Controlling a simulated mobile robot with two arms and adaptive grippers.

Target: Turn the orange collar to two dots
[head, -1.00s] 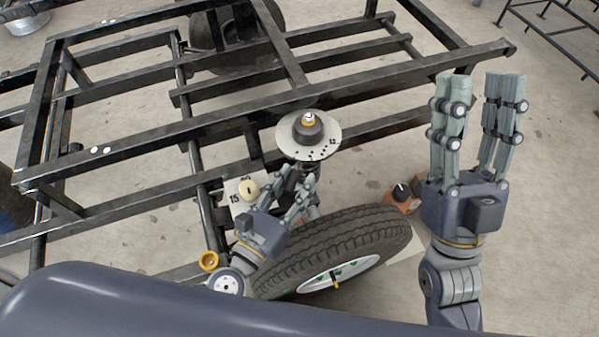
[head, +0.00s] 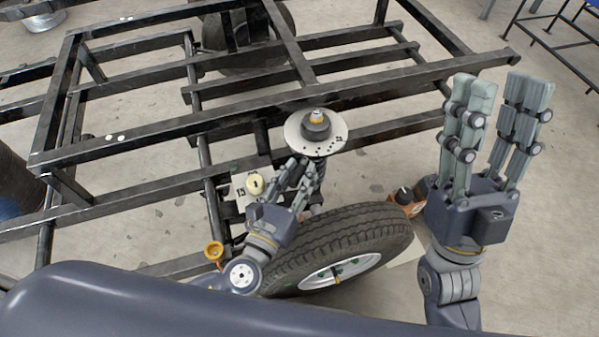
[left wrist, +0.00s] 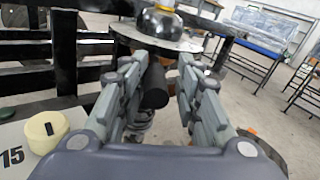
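A small orange-yellow ring (head: 317,115) sits on a dark hub (head: 316,128) above a round pale plate (head: 297,133) with black dots on its rim. In the left wrist view the plate (left wrist: 190,44) is at the top, with a glossy black dome (left wrist: 160,22) on it. My left gripper (head: 305,172) is open just below the plate, its fingers beside the strut. In the left wrist view its fingers (left wrist: 160,80) stand apart with a black cylinder (left wrist: 155,86) between them; contact cannot be told. My right gripper (head: 499,85) is open and empty, fingers up.
A black metal frame (head: 180,126) spans the back. A tyre (head: 340,235) lies below the plate. A cream knob (head: 255,185) on a numbered panel, an orange cup (head: 213,250) and an orange box with a black knob (head: 404,197) are nearby.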

